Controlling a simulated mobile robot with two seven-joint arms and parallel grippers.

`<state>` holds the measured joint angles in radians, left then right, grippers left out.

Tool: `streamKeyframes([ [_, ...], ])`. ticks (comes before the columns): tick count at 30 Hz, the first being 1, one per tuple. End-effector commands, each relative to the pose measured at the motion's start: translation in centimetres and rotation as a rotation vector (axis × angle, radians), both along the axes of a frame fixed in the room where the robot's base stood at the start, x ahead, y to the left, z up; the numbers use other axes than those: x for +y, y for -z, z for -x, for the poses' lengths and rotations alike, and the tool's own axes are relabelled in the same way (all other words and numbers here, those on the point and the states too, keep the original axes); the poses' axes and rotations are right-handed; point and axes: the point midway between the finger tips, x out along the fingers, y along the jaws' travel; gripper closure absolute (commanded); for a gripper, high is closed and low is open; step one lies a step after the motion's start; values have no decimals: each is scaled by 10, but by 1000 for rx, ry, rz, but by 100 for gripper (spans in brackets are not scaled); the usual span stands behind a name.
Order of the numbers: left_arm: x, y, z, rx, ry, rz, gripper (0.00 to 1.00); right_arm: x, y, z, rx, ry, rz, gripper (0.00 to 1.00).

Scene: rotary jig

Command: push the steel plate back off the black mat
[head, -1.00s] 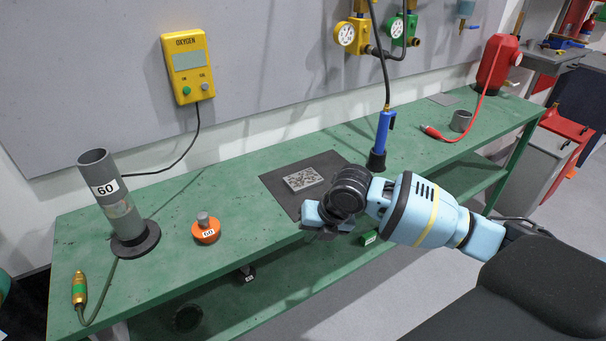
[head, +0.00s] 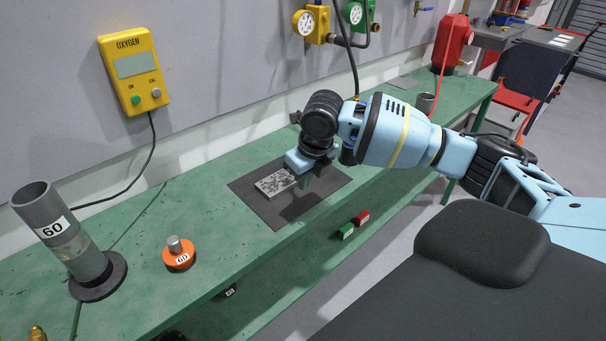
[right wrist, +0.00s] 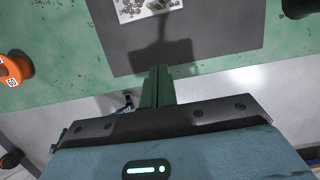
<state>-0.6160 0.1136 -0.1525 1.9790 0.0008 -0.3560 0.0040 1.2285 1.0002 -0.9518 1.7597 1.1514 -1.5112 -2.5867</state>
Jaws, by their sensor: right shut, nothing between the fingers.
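The steel plate (head: 274,183) is a small grey speckled rectangle lying flat on the black mat (head: 258,208), towards its back left part. In the right wrist view the plate (right wrist: 146,8) is cut off by the top edge, with bare mat (right wrist: 215,35) below it. My right gripper (head: 305,182) hangs over the mat, at the plate's right end in the head view. Its fingers are together and empty. In the right wrist view the shut fingertips (right wrist: 157,75) are apart from the plate, near the mat's front edge. My left gripper is not in view.
An orange weight (head: 179,254) and a grey tube on a black base (head: 75,245) stand left on the green bench (head: 215,220). A grey cup (head: 425,103) and a red container (head: 452,42) stand to the right. The bench between mat and orange weight is clear.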

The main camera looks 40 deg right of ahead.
Motion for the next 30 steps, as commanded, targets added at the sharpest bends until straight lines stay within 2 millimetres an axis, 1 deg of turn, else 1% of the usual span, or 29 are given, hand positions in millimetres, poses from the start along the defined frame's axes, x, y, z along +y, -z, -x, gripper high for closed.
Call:
streamKeyframes([
  [1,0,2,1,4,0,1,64,1,12,-2,6,0,-1,100],
  [3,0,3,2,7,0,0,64,1,25,-5,6,1,-1,100],
  [9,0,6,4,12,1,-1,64,2,61,-14,4,1,-1,100],
  [11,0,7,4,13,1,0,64,2,69,-18,2,1,-1,100],
  [12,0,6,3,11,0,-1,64,3,66,-26,-2,1,-3,100],
  [15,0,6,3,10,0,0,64,4,65,-37,-1,1,-1,100],
  [19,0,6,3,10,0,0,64,5,65,-48,-1,1,-1,100],
  [24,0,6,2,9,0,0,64,5,65,-55,-1,1,0,100],
  [30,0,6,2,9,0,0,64,5,64,-56,-1,0,0,100],
])
